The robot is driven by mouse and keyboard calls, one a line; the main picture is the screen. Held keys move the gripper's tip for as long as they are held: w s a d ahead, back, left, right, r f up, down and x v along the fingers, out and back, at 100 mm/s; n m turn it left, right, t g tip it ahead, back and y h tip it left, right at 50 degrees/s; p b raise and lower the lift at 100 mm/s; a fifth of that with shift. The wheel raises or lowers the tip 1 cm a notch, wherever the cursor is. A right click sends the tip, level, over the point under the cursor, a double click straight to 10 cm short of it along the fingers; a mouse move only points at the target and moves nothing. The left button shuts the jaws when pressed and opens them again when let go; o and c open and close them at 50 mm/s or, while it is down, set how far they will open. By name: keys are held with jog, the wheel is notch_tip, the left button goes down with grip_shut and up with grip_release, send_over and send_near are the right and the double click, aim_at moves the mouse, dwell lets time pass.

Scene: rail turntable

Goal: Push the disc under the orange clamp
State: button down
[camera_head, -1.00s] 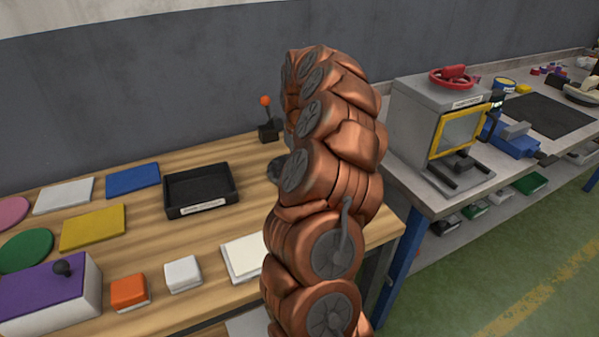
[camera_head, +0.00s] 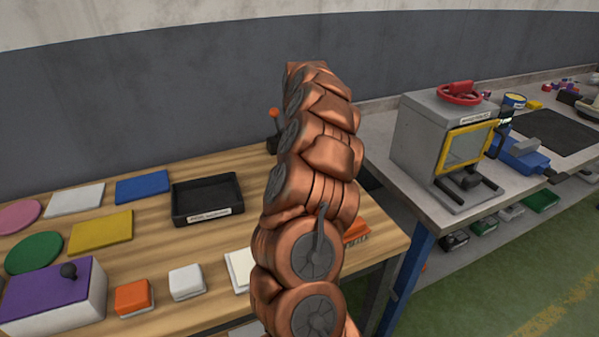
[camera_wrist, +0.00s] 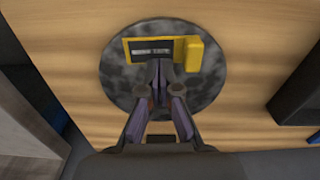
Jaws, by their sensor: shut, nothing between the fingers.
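A round grey mottled disc (camera_wrist: 205,95) lies on the wooden table in the wrist view. On it sits a yellow frame (camera_wrist: 128,48) around a dark label, with a raised yellow block (camera_wrist: 193,54) at its right end. My gripper (camera_wrist: 158,66) is shut and empty, its fingertips over the disc at the frame's lower edge; I cannot tell whether they touch. In the head view my arm hides the gripper and the disc. An orange piece (camera_head: 356,231), possibly the clamp, shows just right of my arm near the table's right side, mostly hidden.
A black tray (camera_head: 178,205), coloured plates, a purple-topped box (camera_head: 50,283) with a knob, and orange (camera_head: 133,297) and white (camera_head: 186,282) blocks stand left of my arm. A lever with an orange ball (camera_head: 273,113) is behind. A grey machine (camera_head: 415,140) stands on the right bench.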

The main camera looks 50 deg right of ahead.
jog(key=shift+s+a+f+b, duration=0.1)
jog(key=shift+s+a+b, duration=0.25)
jog(key=shift+s+b, duration=0.4)
jog(key=shift+s+a+b, duration=0.35)
jog(key=shift+s+b, duration=0.15)
jog(key=shift+s, duration=0.35)
jog(key=shift+s+r, duration=0.2)
notch_tip(320, 180, up, 10)
jog(key=b, duration=0.1)
jog(key=shift+a, duration=0.1)
